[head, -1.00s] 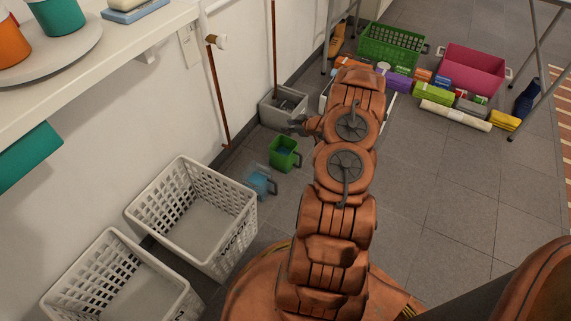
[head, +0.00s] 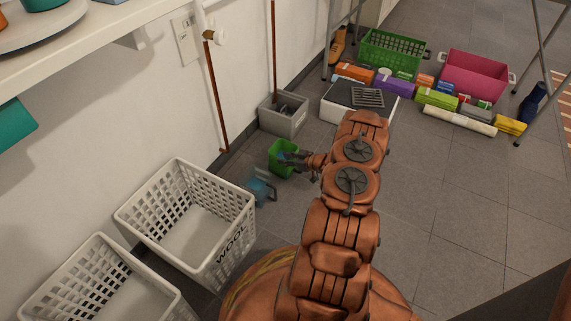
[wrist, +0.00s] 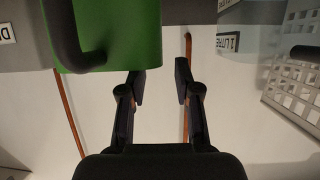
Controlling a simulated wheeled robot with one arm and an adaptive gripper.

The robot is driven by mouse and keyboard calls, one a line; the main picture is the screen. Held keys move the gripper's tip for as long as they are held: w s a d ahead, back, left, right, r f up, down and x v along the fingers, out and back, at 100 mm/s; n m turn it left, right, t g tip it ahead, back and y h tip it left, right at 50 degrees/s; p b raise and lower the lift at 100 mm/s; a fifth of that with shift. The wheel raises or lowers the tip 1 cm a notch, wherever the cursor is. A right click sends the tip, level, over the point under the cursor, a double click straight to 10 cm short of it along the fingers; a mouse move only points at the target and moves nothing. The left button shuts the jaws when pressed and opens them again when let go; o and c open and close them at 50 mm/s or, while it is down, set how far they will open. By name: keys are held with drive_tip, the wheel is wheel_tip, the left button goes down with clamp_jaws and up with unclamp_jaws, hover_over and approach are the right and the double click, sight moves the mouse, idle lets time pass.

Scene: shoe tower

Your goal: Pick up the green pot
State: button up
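The green pot (head: 276,160) stands on the floor by the wall, between a grey bin and a blue jug. My gripper (head: 292,157) is at its right side and overlaps it in the head view. In the wrist view the pot (wrist: 136,28) fills the upper left, with its dark curved handle (wrist: 66,38) at its left. My gripper's two fingers (wrist: 160,78) are spread, with nothing between them. The left fingertip is close to the pot's edge; I cannot tell whether it touches.
A clear blue jug (head: 260,187) stands close to the pot. A grey bin (head: 283,120) stands behind it. A white basket (head: 190,220) is at the front left. A white box (head: 345,118) with a grate stands at the back.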

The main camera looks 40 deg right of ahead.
drive_tip(key=b+x, duration=0.2)
drive_tip(key=x, duration=0.1)
drive_tip(key=shift+w+a+f, duration=0.15)
drive_tip(key=shift+f, duration=0.1)
drive_tip(key=shift+w, duration=0.4)
clamp_jaws()
